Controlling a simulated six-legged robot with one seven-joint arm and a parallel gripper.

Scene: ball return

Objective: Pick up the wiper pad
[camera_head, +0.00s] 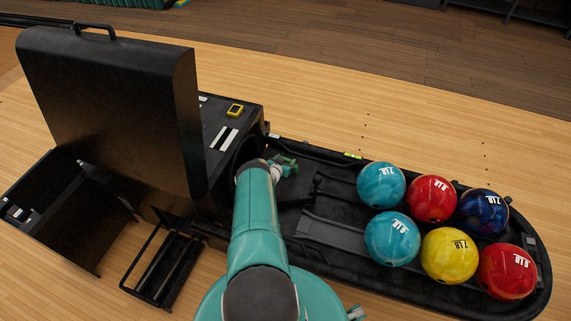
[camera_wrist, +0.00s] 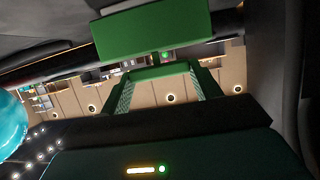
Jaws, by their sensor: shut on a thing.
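My gripper (camera_head: 285,165) is at the mouth of the ball return's dark hood, at the end of my teal arm. It is small there and partly hidden by my wrist. In the wrist view my green gripper (camera_wrist: 163,88) shows close up, with ridged inner faces and a green block above. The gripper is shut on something. I take it to be the wiper pad, but its outline cannot be told apart from the dark and green parts around it.
Several bowling balls (camera_head: 450,256) lie on the black ball return (camera_head: 330,235) to the right. A raised black cover (camera_head: 110,105) stands at the left. A yellow device (camera_head: 235,110) lies on the housing. A black metal frame (camera_head: 165,268) stands in front.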

